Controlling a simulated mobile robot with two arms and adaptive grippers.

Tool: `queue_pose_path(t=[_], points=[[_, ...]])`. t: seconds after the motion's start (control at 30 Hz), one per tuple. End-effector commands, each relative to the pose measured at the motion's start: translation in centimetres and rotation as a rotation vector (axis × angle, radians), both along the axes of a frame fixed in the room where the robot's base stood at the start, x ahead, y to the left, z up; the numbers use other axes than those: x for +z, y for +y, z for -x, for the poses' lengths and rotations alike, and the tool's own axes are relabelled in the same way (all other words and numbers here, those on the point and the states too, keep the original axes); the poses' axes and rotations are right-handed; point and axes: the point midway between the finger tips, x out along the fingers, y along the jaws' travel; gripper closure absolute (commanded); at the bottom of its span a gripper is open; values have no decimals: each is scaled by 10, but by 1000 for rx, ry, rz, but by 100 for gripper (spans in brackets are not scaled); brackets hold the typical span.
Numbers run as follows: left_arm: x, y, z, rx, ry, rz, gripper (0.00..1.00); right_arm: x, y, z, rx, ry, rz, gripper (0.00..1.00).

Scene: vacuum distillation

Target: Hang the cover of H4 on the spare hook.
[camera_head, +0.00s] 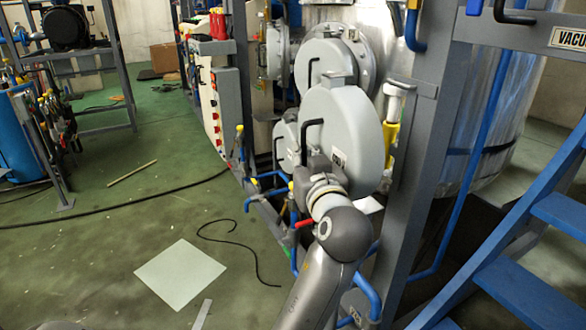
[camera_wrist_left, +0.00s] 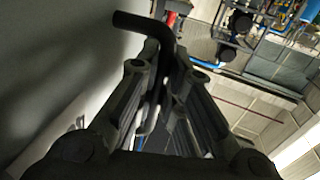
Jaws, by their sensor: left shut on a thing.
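A large round grey cover (camera_head: 355,125) stands upright in front of the vessel in the head view. A small label on it is too small to read, so I cannot confirm that it is H4's. My left gripper (camera_head: 307,163) is at the lower left of its face, shut on its black bent handle (camera_head: 311,128). In the left wrist view the fingers (camera_wrist_left: 165,85) close around the black handle (camera_wrist_left: 145,24), with the pale cover face (camera_wrist_left: 50,60) at left. I cannot tell which hook is the spare one. My right gripper is not in view.
Another round grey cover (camera_head: 325,68) is behind, and a smaller one (camera_head: 287,147) is at left. A grey post (camera_head: 412,190) and blue stairs (camera_head: 535,240) stand at right. Blue pipes (camera_head: 290,262) run low beside my arm. Green floor at left has a pale sheet (camera_head: 180,274) and cable (camera_head: 245,245).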

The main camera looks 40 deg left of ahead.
Motion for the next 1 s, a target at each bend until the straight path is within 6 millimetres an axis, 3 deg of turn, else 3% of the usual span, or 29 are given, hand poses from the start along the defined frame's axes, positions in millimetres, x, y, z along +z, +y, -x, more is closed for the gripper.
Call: queue_pose_path(t=[0.63, 1.0], points=[[4, 4, 8, 62, 1, 2, 100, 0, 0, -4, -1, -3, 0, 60], [3, -7, -16, 61, 1, 1, 100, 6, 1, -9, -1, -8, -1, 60]])
